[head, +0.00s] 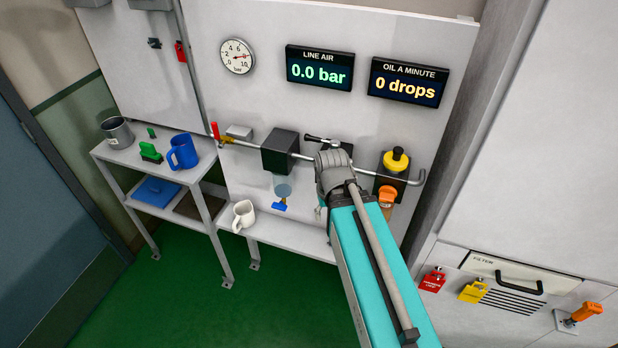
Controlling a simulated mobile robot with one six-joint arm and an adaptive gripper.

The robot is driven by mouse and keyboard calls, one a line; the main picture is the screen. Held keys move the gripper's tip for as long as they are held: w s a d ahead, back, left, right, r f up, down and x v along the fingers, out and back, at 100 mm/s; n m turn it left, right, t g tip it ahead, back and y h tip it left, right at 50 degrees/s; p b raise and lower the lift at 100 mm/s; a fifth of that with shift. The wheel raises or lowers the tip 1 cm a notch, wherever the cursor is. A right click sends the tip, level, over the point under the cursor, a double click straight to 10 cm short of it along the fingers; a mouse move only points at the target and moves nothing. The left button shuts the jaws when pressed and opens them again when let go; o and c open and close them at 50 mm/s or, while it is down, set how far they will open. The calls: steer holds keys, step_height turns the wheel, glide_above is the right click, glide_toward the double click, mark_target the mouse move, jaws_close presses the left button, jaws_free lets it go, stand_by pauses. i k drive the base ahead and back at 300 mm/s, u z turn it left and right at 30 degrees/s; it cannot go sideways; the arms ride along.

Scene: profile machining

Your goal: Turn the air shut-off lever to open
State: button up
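The air shut-off lever (215,131) is a small red handle at the left end of the pipe on the grey panel. It stands roughly upright, across the run of the pipe, above a yellow valve body (226,140). The LINE AIR display (319,68) reads 0.0 bar. My arm reaches up from the bottom right, and its grey wrist is in front of the pipe's middle, well right of the red lever. My gripper's fingers are hidden behind the arm, so I cannot see whether they hold anything.
Right of the lever, the pipe carries a black block with a clear bowl (283,187) and a yellow-capped oiler (396,160). The OIL A MINUTE display (408,82) reads 0 drops.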

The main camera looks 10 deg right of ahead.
mark_target(214, 126)
steer(key=k, duration=1.3)
steer(key=u, duration=0.4)
steer(key=i, duration=1.6)
steer(key=u, duration=0.1)
